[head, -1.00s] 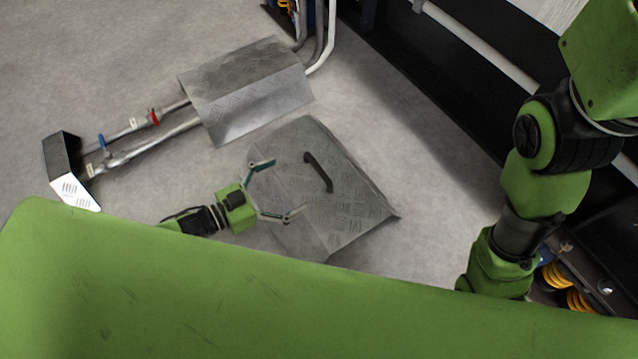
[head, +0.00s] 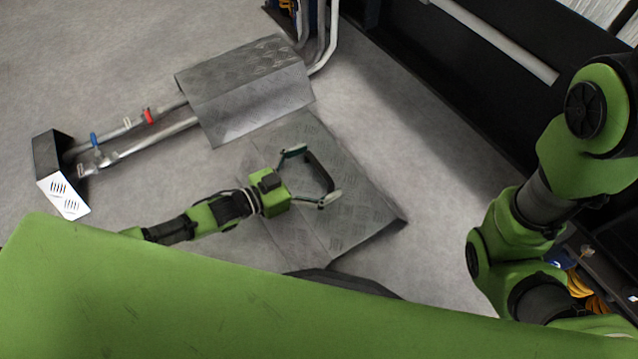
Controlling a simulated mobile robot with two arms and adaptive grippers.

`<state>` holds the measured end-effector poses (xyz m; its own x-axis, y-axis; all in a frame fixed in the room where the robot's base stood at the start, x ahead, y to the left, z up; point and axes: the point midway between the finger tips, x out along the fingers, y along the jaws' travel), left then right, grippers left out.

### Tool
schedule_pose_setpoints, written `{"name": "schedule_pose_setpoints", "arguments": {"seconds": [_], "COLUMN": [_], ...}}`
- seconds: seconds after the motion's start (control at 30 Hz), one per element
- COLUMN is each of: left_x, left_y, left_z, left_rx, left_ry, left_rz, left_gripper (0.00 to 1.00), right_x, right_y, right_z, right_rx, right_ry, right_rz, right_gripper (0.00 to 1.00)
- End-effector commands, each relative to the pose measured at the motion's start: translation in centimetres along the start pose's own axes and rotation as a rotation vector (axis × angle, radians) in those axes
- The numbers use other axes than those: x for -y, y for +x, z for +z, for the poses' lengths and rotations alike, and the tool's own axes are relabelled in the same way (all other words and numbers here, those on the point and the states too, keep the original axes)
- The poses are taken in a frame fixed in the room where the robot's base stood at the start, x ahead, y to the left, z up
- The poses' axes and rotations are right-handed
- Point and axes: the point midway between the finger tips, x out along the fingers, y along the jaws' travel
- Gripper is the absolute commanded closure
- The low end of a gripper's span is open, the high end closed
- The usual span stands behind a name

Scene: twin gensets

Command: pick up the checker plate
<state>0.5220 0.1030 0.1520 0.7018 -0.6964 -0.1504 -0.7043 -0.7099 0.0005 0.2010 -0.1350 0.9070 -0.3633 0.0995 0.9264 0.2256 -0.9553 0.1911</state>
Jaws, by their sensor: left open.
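The checker plate (head: 355,215) is a grey, patterned metal cover lying on the floor in the middle of the head view. Its dark handle (head: 322,168) stands up from its top. My left gripper (head: 309,176) is open over the plate, with its two fingertips beside the handle, one near each end. I cannot tell whether the fingers touch the handle. The gripper and wrist hide part of the plate's left side. My right arm comes down at the right edge, but its gripper is not visible.
A second patterned metal cover (head: 245,85) lies over pipes (head: 150,145) just up and left of the plate. A black and white box (head: 62,175) stands at the pipes' left end. A dark machine frame (head: 450,75) runs along the upper right. Grey floor is clear between.

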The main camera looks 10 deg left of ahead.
Motion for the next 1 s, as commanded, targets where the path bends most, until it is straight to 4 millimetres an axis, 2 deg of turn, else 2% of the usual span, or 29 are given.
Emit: {"name": "schedule_pose_setpoints", "arguments": {"seconds": [0.1,0.37,0.4,0.73,1.0], "left_x": [0.0,0.0,0.0,0.0,0.0], "left_y": [0.0,0.0,0.1,0.0,-0.4], "left_z": [-0.1,-0.1,-0.6,-1.0,-3.9], "left_rx": [0.000,-0.001,-0.011,-0.011,-0.013], "left_ry": [0.000,0.000,0.001,0.000,0.001], "left_rz": [0.000,0.000,0.001,0.001,0.002], "left_gripper": [0.00,0.68,0.70,0.70,0.70], "right_x": [0.0,0.0,0.0,-0.1,-0.7], "right_y": [0.1,0.1,0.1,0.5,1.4], "right_z": [0.0,0.0,0.0,0.1,1.3], "right_rx": [0.000,-0.001,-0.001,-0.002,0.015], "right_ry": [0.000,0.000,0.000,0.001,0.004], "right_rz": [0.000,0.000,0.000,0.000,0.011], "right_gripper": [0.73,0.73,0.73,0.73,0.73]}}
